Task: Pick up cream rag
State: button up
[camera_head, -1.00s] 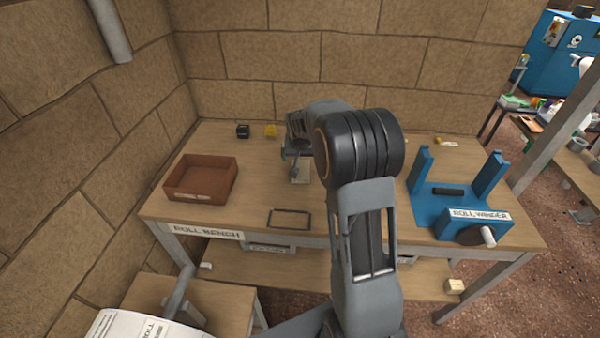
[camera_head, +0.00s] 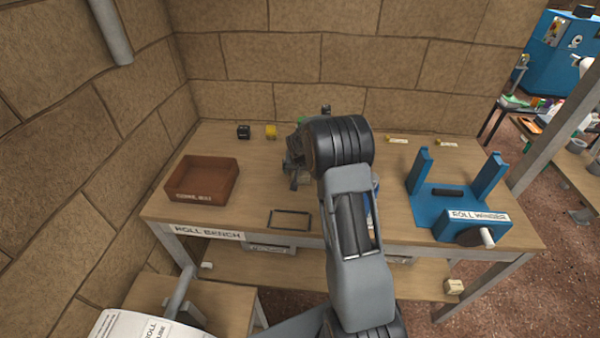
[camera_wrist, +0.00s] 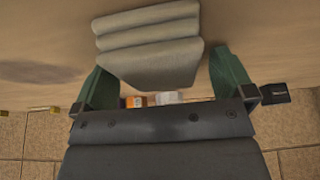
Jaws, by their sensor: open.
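The cream rag (camera_wrist: 150,45) shows in the wrist view as a folded, layered cloth on the bench top, between the two green fingers of my gripper (camera_wrist: 165,85). The fingers are open, one on each side of the rag, and a gap shows beside each. I cannot tell how far the rag reaches down between them. In the head view my gripper (camera_head: 294,180) is low over the middle of the bench, partly hidden by my arm. The rag is hidden there behind my arm.
The roll bench (camera_head: 250,215) carries a brown bin (camera_head: 202,180) at left, a dark frame (camera_head: 289,219) at the front and a blue roll winder (camera_head: 460,205) at right. Small black (camera_head: 243,131) and yellow (camera_head: 270,131) blocks stand at the back. A stone wall (camera_head: 290,60) rises behind.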

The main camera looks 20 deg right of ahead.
jog(key=shift+f+b, duration=0.15)
jog(key=shift+b, duration=0.15)
dwell(0.5)
jog(key=c, duration=1)
jog(key=shift+r+p, duration=0.3)
jog(key=shift+r, duration=0.4)
jog(key=r, duration=0.2)
jog(key=shift+s+d+r, duration=0.1)
jog(key=shift+s+r, duration=0.1)
jog(key=shift+r, duration=0.2)
jog(key=s+r, duration=0.2)
jog(key=s+d+r, duration=0.1)
jog(key=s+r, duration=0.1)
jog(key=r, duration=0.1)
jog(key=shift+s+d+r+b, duration=0.1)
jog(key=shift+s+r+b, duration=0.05)
jog(key=shift+s+b, duration=0.15)
jog(key=s+r, duration=0.1)
jog(key=s, duration=0.1)
jog(key=s+d+r, duration=0.1)
jog(key=s, duration=0.2)
jog(key=s+d+r+b, duration=0.1)
jog(key=s+r, duration=0.1)
jog(key=s, duration=0.1)
jog(key=shift+s+d, duration=0.15)
jog(key=shift+s, duration=0.1)
